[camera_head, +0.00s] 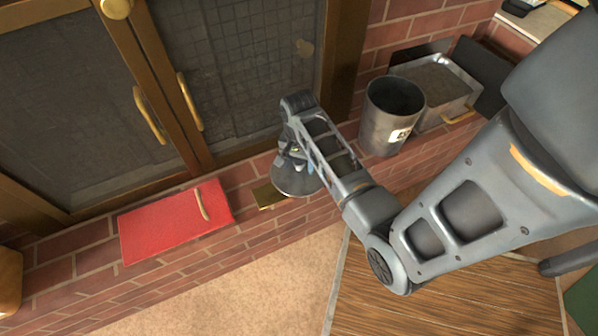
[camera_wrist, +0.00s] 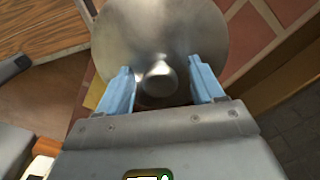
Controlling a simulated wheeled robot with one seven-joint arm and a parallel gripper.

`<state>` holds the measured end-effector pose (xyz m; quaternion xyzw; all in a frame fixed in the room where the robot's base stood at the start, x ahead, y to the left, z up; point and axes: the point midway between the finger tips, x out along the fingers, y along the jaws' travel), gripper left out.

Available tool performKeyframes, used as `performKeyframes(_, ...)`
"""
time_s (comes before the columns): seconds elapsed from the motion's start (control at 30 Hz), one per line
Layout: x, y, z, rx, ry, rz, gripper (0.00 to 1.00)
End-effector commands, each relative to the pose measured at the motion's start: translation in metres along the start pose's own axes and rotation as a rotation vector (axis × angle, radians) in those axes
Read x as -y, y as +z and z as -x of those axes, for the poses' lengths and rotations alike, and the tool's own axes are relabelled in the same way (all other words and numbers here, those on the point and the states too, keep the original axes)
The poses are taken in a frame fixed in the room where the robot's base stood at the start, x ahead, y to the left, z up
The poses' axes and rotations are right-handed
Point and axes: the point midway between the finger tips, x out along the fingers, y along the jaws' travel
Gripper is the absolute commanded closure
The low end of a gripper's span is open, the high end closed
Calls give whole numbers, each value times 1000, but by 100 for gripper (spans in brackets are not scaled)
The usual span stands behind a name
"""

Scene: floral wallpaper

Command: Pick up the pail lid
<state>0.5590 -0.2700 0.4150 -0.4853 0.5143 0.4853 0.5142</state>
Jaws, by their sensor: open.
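The pail lid (camera_head: 291,181) is a round grey metal disc on the brick ledge, partly hidden under my gripper (camera_head: 292,150) in the head view. In the wrist view the lid (camera_wrist: 160,35) fills the upper middle, with a round knob (camera_wrist: 160,80) at its centre. My gripper (camera_wrist: 160,86) is open, with one blue finger on each side of the knob. I cannot tell whether the fingers touch it. The open metal pail (camera_head: 392,115) stands upright on the ledge to the right of my arm.
A red board (camera_head: 172,222) with a handle lies on the ledge at left. A small brass-coloured block (camera_head: 268,195) is beside the lid. A metal bin (camera_head: 437,85) stands behind the pail. Glass doors (camera_head: 240,70) with brass handles rise behind the ledge.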

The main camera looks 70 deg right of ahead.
Motion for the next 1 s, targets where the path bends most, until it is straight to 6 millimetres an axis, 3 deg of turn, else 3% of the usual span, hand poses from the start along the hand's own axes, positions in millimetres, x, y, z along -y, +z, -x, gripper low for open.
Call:
performKeyframes(0.23,0,0,-2,0,0,1,35)
performKeyframes(0.9,0,0,-2,0,0,0,99)
performKeyframes(1.0,0,0,-1,0,0,0,100)
